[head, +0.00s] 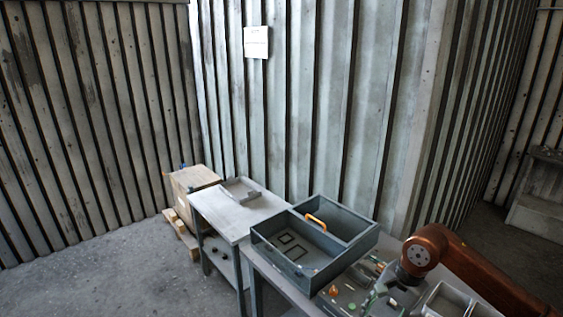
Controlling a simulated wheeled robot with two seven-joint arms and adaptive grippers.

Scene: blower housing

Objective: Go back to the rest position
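My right arm comes in from the right, and my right gripper (385,293) is low in the picture, over the work table. It is small and partly lost among the parts around it, so its fingers are unclear. My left gripper is not in view. A grey open box (285,268) with a divider stands on the table left of my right gripper. An orange handle-like part (316,222) shows at its divider, and dark rectangular outlines lie on its floor.
Small green, orange and pale parts (350,290) lie beside the box. Grey bins (447,300) stand at the bottom right. A side table (225,215) carries a shallow tray (241,190). A wooden crate (192,180) stands behind it. The floor at left is clear.

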